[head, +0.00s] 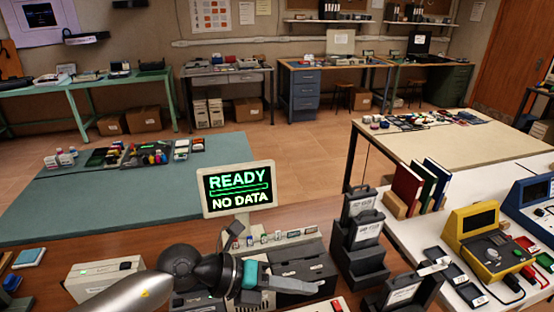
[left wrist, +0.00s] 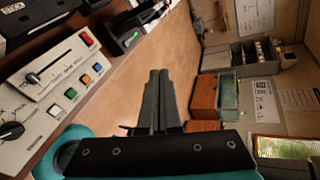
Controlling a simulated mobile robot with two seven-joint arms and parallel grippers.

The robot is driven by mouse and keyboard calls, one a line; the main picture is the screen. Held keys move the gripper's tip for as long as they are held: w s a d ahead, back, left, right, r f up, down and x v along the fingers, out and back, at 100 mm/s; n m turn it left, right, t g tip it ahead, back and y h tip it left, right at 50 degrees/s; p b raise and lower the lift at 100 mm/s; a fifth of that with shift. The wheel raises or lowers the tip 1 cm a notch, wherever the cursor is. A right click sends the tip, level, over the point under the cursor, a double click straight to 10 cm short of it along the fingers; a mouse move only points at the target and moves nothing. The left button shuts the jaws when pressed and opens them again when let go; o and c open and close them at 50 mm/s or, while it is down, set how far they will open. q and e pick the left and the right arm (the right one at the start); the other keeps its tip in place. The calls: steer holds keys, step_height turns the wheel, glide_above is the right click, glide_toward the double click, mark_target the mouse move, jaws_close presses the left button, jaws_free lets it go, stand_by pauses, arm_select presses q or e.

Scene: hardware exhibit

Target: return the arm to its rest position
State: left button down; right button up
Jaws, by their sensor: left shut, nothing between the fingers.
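My left arm (head: 135,292) comes in from the lower left over the wooden desk. My left gripper (head: 316,287), with a teal part at its wrist, is in front of the display screen and points to the right. Its fingers are together and hold nothing. In the left wrist view, the shut fingers (left wrist: 158,75) point away from the camera over a bare brown surface. My right gripper does not show in either view.
A screen reading READY, NO DATA (head: 238,189) stands behind the gripper. Dark upright holders (head: 360,240) are to its right, and a pale box (head: 105,277) is at the left. A control panel (left wrist: 55,80) shows in the left wrist view. The teal mat (head: 90,205) has free room.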

arm_select(q)
step_height(320, 180, up, 11)
steer(key=w+d+n+t+h, duration=0.2)
steer(key=w+n+t+h, duration=0.1)
steer(key=n+t+h, duration=0.3)
steer(key=w+a+r+n+t+y, duration=0.35)
steer(key=a+n+t+y, duration=0.35)
steer(key=n+t, duration=0.45)
steer(key=s+a+f+n+g+y, duration=0.3)
steer(key=a+f+n+g+y, duration=0.3)
steer(key=a+f+n+y, duration=0.75)
steer(key=s+a+f+n+g+h, duration=0.1)
steer(key=s+f+n+g, duration=0.2)
steer(key=s+f+g, duration=0.45)
steer(key=s+a+f+n+g+h, duration=0.15)
steer(key=s+f, duration=0.25)
steer(key=s, duration=0.7)
steer(key=s+f+g+b, duration=0.25)
steer(key=f+b, duration=0.55)
steer(key=f, duration=2.3)
steer(key=s+a+f+b, duration=0.2)
steer(key=s+f+b, duration=0.5)
steer(key=s+f, duration=0.8)
step_height(320, 180, down, 5)
steer(key=shift+s+r+g+y, duration=0.2)
steer(key=shift+s+g+y, duration=0.1)
steer(key=shift+g, duration=0.1)
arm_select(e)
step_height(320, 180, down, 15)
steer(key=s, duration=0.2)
